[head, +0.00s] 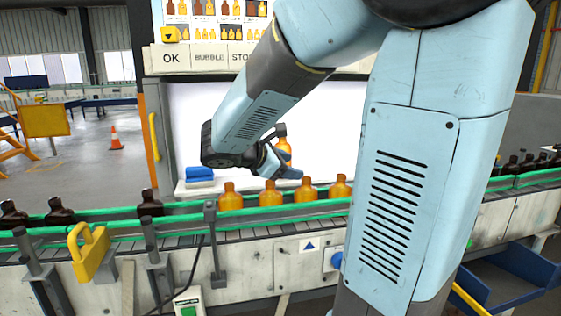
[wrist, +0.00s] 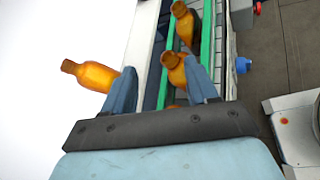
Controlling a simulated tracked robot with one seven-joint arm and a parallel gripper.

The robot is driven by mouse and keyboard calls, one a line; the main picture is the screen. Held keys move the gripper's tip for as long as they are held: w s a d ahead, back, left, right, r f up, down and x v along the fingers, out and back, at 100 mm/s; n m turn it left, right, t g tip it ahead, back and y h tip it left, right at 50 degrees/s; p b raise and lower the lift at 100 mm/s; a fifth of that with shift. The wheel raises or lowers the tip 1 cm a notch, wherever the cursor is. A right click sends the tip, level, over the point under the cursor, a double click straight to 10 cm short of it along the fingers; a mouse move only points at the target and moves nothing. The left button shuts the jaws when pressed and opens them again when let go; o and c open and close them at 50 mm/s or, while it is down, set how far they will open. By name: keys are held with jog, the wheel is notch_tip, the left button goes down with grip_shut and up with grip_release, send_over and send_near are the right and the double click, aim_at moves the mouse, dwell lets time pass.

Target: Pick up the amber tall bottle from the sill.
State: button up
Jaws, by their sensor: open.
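The amber tall bottle (head: 283,146) stands on the white sill (head: 190,191) behind the conveyor, its lower part hidden by my gripper (head: 283,166) in the head view. In the wrist view the bottle (wrist: 92,76) shows at the left, outside my left-hand finger, its base end hidden behind or close to that finger. My gripper (wrist: 162,66) is open, with nothing held. Between its fingers in the picture lie the sill edge, the green rail and an amber bottle (wrist: 174,68) on the conveyor; I cannot tell the depth between them.
Several short amber bottles (head: 270,194) stand on the conveyor in front of the sill, between green rails (head: 180,208). Dark bottles (head: 150,203) stand farther left and right. Folded blue cloths (head: 199,174) lie at the sill's left.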

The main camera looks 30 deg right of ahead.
aim_at(280, 140)
jog(key=w+a+r+n+t+h, duration=0.25)
jog(key=w+n+t+h, duration=0.2)
jog(key=w+n, duration=0.55)
jog(key=shift+m+t+y, duration=0.45)
jog(key=shift+m, duration=0.35)
jog(key=x, duration=0.4)
jog(key=w+x, duration=0.1)
jog(key=x, duration=0.4)
jog(key=w+a+f+x, duration=0.1)
jog(key=x, duration=0.3)
jog(key=shift+w+d, duration=0.2)
jog(key=shift+d, duration=0.15)
jog(key=shift+c, duration=0.5)
jog(key=shift+a, duration=0.1)
grip_shut()
jog(key=shift+f, duration=0.1)
